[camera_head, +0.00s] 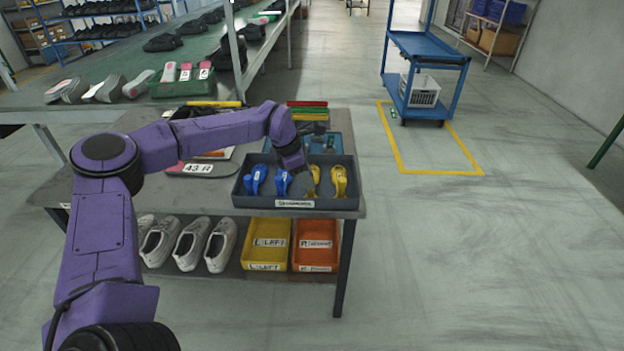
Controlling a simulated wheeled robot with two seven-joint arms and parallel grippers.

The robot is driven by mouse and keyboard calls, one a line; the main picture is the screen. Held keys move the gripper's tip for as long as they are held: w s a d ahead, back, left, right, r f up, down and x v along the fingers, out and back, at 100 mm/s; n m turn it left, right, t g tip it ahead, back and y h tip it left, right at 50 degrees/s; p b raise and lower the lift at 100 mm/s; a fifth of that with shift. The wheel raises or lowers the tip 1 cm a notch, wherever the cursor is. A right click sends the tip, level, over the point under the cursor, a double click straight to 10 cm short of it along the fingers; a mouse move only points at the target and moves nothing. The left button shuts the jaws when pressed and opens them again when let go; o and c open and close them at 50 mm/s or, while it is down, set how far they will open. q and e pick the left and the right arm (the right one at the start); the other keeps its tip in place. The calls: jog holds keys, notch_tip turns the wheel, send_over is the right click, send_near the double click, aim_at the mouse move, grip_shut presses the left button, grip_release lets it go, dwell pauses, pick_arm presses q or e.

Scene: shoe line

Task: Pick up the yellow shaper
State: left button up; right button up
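Two yellow shapers stand in the right half of a dark grey tray (296,203) on the table. The right yellow shaper (340,181) shows clearly. The left yellow shaper (313,181) is partly hidden by the end of my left arm. Two blue shapers, one at the left (256,179) and one nearer the middle (281,182), stand in the tray's left half. My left gripper (302,172) is low over the tray's middle, beside the left yellow shaper. Its fingers are too small and covered to tell whether they are open or touch anything. My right gripper is not in view.
The table (215,197) also holds a black sole marked 43 R (200,169) and a blue tray (331,143) behind the grey one. White shoes (190,243), a yellow bin (266,243) and an orange bin (316,243) sit on the lower shelf. Floor at right is free before a blue cart (427,60).

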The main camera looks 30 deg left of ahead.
pick_arm(q)
jog(key=x, duration=0.2)
jog(key=shift+d+f, duration=0.15)
jog(key=shift+f, duration=0.2)
grip_shut()
